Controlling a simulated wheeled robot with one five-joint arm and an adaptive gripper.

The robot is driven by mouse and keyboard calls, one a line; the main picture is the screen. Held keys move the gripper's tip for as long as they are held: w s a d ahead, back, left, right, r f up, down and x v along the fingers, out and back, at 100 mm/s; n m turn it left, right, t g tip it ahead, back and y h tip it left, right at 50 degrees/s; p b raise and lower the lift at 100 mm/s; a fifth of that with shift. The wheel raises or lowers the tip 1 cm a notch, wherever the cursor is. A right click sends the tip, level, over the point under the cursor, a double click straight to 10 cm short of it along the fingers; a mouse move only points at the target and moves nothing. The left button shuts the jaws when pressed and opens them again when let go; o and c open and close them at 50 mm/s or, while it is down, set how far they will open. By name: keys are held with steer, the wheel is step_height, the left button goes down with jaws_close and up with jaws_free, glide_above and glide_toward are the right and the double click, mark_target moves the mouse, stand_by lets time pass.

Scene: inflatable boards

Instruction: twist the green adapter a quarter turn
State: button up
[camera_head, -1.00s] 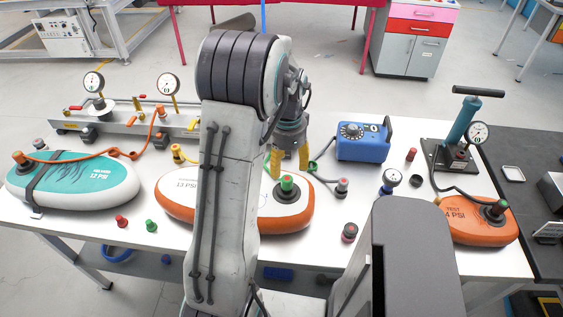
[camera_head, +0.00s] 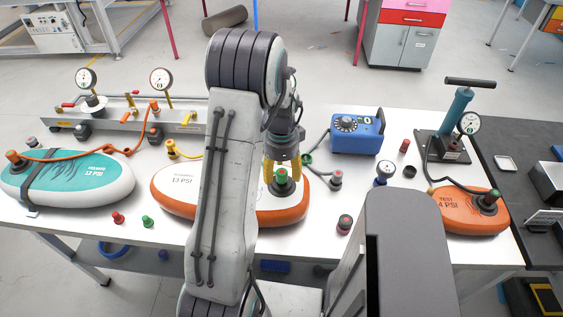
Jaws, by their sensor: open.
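The green adapter (camera_head: 281,174) sits upright in the dark valve at the right end of the middle orange-and-white board (camera_head: 292,212), which is marked 13 PSI. My gripper (camera_head: 282,181) points down over this valve, its yellow fingers apart on either side of the green adapter. I cannot tell whether the fingers touch it. My arm hides the middle of the board.
A teal board (camera_head: 105,182) with an orange hose lies at the left. A blue pump box (camera_head: 357,133) stands behind right, and an orange test board (camera_head: 462,212) lies at the right. Loose red (camera_head: 117,217) and green (camera_head: 147,221) caps lie in front.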

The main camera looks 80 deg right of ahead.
steer(key=shift+f, duration=0.7)
steer(key=c, duration=1.2)
